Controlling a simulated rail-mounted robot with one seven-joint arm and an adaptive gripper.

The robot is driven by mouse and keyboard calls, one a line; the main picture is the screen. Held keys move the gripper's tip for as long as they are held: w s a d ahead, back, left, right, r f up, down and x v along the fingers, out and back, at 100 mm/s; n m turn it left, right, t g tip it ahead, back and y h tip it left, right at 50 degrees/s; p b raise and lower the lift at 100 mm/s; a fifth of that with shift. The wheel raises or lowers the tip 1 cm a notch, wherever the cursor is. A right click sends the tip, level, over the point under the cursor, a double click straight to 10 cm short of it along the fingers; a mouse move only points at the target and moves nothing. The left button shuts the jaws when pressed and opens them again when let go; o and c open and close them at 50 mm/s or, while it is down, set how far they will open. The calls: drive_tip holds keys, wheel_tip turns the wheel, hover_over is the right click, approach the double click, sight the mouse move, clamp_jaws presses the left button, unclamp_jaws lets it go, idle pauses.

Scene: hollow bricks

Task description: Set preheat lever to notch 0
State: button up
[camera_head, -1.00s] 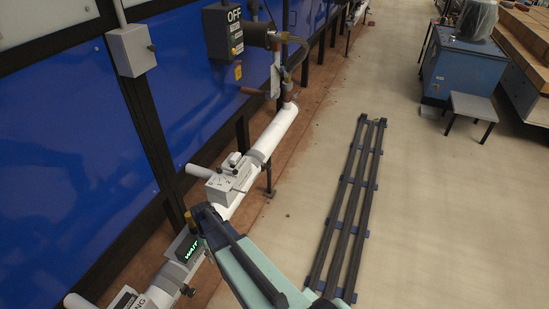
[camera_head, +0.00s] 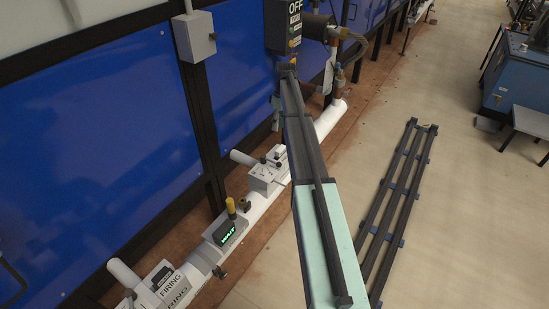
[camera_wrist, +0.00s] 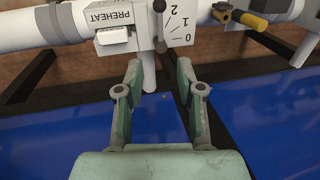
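The white box marked PREHEAT (camera_wrist: 120,22) shows in the wrist view on a white pipe. Its scale shows 0, 1 and 2, with 0 lowest at the right. A dark lever (camera_wrist: 159,24) stands upright in the picture, left of the numbers and nearer 2 than 0. My gripper (camera_wrist: 160,63) is open just below the box, its fingers apart. A pale rod (camera_wrist: 148,73) shows between the fingers; I see no grip on it.
A yellow-handled valve (camera_wrist: 250,20) is right of the box in the wrist view. A WAIT display (camera_head: 228,234) and a FIRING box (camera_head: 165,283) sit along the same pipe. Blue panels (camera_head: 110,140) stand behind. Dark rails (camera_head: 395,205) lie on the floor at right.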

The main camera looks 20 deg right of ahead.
drive_tip(key=a+f+p, duration=0.1)
drive_tip(key=f, duration=0.4)
drive_tip(key=s+a+f+p, duration=0.1)
drive_tip(key=f, duration=0.5)
drive_tip(key=f+p, duration=0.2)
drive_tip(key=f, duration=0.4)
drive_tip(key=shift+s+a, duration=0.35)
drive_tip(key=shift+a, duration=0.05)
drive_tip(key=shift+r, duration=0.1)
clamp_jaws()
